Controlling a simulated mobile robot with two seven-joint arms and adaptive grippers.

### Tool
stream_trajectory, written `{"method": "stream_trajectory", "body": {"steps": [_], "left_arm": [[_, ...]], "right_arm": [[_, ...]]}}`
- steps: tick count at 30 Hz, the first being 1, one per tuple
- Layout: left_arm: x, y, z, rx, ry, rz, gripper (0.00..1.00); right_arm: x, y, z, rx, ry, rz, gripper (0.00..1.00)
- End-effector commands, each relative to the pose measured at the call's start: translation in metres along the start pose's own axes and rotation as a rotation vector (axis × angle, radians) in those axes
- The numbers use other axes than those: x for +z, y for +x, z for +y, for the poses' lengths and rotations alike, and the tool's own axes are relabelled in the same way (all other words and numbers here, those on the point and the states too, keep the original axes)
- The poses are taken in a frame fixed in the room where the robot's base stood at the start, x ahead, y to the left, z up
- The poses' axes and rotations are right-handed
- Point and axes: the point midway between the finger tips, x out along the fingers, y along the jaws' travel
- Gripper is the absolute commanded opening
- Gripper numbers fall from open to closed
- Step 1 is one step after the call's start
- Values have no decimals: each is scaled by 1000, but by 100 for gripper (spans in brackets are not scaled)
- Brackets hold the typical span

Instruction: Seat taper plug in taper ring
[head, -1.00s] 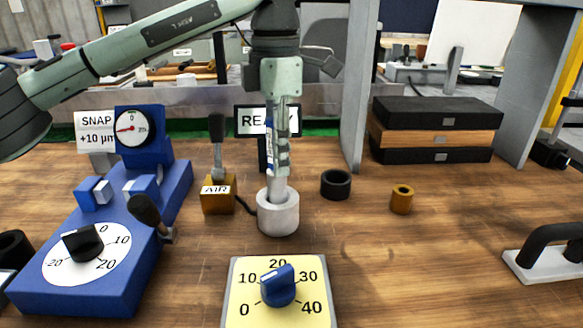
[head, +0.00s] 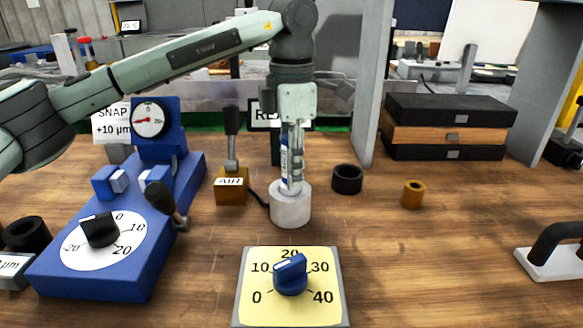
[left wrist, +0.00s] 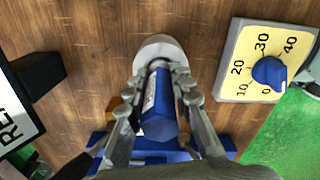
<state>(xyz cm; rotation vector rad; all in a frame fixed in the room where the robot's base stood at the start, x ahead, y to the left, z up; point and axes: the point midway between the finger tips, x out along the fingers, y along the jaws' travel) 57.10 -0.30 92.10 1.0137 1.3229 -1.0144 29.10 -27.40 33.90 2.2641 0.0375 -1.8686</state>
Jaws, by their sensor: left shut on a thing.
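My left gripper (head: 291,185) points straight down and is shut on the taper plug (head: 285,160). The plug has a blue handle with a white label; in the left wrist view its blue end (left wrist: 159,127) shows between the fingers. The taper ring (head: 290,209) is a pale grey cylinder standing upright on the wooden bench. The plug's lower part is in the ring's mouth, and the fingertips are at the rim. The ring also shows beyond the plug in the left wrist view (left wrist: 150,49). How deep the plug sits is hidden.
A black ring (head: 347,180) and a small brass bushing (head: 413,195) stand to the right. The air valve (head: 230,188) and blue gauge unit (head: 110,262) are left. A yellow dial plate (head: 250,300) lies in front. The bench at right front is mostly clear.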

Motion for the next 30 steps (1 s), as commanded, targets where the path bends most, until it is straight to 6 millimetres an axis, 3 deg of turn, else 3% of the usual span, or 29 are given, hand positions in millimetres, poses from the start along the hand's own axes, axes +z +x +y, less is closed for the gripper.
{"method": "stream_trajectory", "body": {"steps": [2,3,8,20,21,24,30], "left_arm": [[0,0,0,1,0,-1,0],[0,1,0,0,0,0,24],[0,1,0,0,0,0,42],[0,-3,0,0,0,0,42],[0,-7,0,2,-1,-1,42],[0,-26,1,3,-1,-2,42],[1,-72,0,3,-1,-2,42]], "right_arm": [[-4,-2,2,2,2,5,40],[-6,-3,3,2,3,9,40],[-16,-6,5,5,5,27,40],[-13,-4,5,8,-1,25,40],[-3,4,4,7,-7,10,40],[6,4,1,2,-6,-8,40],[-11,-7,2,0,3,20,40]]}}
